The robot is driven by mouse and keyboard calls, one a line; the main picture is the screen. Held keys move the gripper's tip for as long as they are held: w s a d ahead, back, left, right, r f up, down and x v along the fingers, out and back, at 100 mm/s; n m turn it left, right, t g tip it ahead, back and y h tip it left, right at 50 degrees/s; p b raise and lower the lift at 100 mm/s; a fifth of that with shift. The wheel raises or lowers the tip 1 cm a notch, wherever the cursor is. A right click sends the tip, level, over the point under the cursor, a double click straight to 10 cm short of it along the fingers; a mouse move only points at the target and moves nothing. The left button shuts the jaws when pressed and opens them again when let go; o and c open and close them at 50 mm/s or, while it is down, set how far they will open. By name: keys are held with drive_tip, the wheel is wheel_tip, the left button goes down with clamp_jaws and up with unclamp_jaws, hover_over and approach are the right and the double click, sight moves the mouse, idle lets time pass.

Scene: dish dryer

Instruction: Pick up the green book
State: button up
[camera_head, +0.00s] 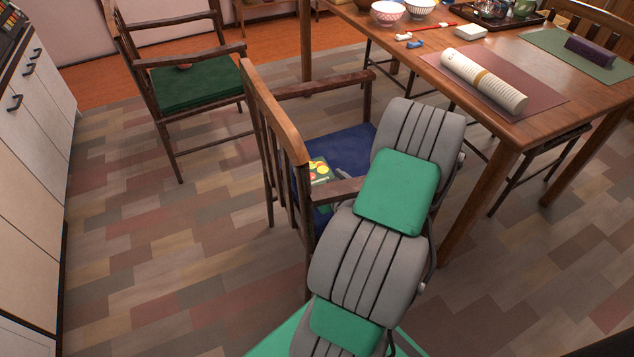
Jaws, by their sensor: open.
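The green book (319,168), with yellow and red round shapes on its cover, lies on the blue seat cushion (350,150) of a wooden armchair. It is near the cushion's left edge, by the slatted chair back. My grey and green arm reaches over the chair from below and hides the cushion's right part. A small grey tip of my gripper (344,173) shows just right of the book, above the cushion. Most of the gripper is hidden behind my arm and the chair's armrest. It is open, and I see nothing held in it.
The chair's near armrest (338,191) and back (270,110) stand close around the book. A wooden table (480,125) with bowls and a scroll is at right. Another armchair with a green cushion (195,83) is at upper left. Floor between is clear.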

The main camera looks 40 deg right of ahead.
sight(318, 177)
drive_tip(key=x, duration=0.3)
drive_tip(key=shift+w+f+b, duration=0.15)
drive_tip(key=shift+f+b, duration=0.05)
drive_tip(key=shift+b, duration=0.1)
drive_tip(key=c, duration=1.2)
drive_tip(key=shift+c, duration=0.5)
drive_tip(key=shift+r, duration=0.15)
